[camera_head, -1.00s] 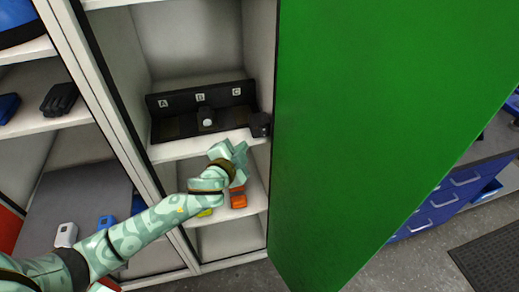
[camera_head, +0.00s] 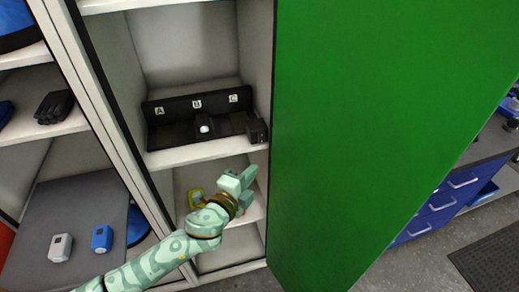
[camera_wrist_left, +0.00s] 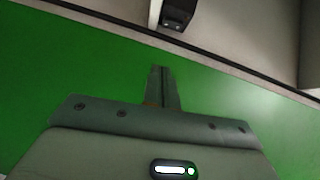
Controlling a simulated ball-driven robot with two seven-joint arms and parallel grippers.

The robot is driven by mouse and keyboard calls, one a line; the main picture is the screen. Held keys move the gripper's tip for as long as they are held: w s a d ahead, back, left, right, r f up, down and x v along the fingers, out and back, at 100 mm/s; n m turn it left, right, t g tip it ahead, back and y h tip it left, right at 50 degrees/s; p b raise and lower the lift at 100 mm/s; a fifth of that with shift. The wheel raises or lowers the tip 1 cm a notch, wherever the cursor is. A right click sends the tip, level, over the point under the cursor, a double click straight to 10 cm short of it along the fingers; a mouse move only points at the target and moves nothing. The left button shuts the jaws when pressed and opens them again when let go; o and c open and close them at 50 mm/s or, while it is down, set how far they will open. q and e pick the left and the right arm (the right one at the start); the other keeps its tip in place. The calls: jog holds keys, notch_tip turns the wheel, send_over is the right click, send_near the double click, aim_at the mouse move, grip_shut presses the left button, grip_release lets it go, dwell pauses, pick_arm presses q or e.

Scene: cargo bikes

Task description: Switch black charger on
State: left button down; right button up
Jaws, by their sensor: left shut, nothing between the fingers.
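The black charger (camera_head: 172,131) is a long rack on a cabinet shelf, with white labels A, B and C on its back panel. A dark block with a pale round spot (camera_head: 204,125) sits in it under B. A small black box (camera_head: 257,131) stands at its right end, near the shelf's front edge; what seems to be this box shows in the left wrist view (camera_wrist_left: 178,14), with two small dots on its face. My left gripper (camera_head: 247,175) is shut and empty, in front of the cabinet, below and apart from the box. No switch can be made out clearly.
A large green door (camera_head: 380,120) stands open just right of my left gripper. A yellow-green item (camera_head: 196,198) lies on the shelf below. White (camera_head: 60,247) and blue (camera_head: 102,238) items sit on the left shelf, with black gloves (camera_head: 54,106) above.

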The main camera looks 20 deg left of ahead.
aim_at(262, 138)
pick_arm(q)
jog(key=a+b+x, duration=0.2)
jog(key=x, duration=0.8)
jog(key=shift+w+a, duration=0.35)
jog(key=shift+f, duration=0.1)
